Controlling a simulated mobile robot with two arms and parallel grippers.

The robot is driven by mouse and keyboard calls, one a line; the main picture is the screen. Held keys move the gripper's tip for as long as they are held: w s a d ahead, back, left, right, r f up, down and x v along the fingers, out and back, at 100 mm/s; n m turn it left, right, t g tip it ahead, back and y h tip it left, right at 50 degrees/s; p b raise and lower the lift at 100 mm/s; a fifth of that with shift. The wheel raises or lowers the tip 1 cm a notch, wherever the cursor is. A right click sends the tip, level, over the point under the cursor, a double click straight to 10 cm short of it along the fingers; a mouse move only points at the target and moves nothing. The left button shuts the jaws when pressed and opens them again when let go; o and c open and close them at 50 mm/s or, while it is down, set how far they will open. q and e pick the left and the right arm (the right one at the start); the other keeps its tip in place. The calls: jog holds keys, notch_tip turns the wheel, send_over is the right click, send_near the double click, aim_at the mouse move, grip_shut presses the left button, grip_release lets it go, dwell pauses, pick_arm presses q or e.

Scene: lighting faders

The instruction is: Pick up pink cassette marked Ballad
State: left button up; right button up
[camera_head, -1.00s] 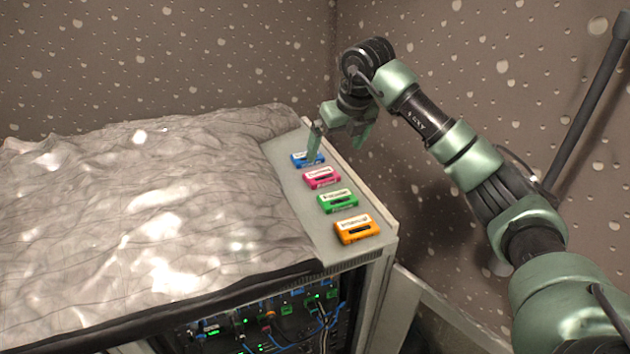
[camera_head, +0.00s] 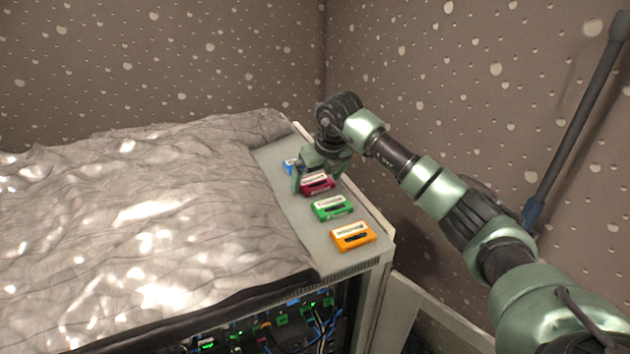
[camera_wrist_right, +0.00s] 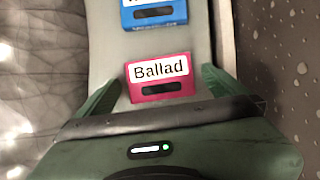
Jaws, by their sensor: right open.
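The pink cassette (camera_head: 317,184) lies flat on the grey shelf, between the blue and green ones in the head view. In the right wrist view the pink cassette (camera_wrist_right: 160,78) shows its white label reading "Ballad". My right gripper (camera_head: 318,180) is low over the shelf at the pink cassette. In the right wrist view its two green fingers (camera_wrist_right: 164,88) stand apart, one to the left and one to the right of the cassette, with gaps visible on both sides. My left gripper is not in view.
A blue cassette (camera_wrist_right: 155,14) lies just beyond the pink one. A green cassette (camera_head: 333,207) and an orange cassette (camera_head: 352,236) lie nearer on the shelf (camera_head: 345,262). A crumpled grey cover (camera_head: 150,215) borders the left; a speckled wall (camera_head: 430,120) stands at the right.

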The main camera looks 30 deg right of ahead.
jog(key=c, duration=1.4)
jog(key=shift+r, duration=0.1)
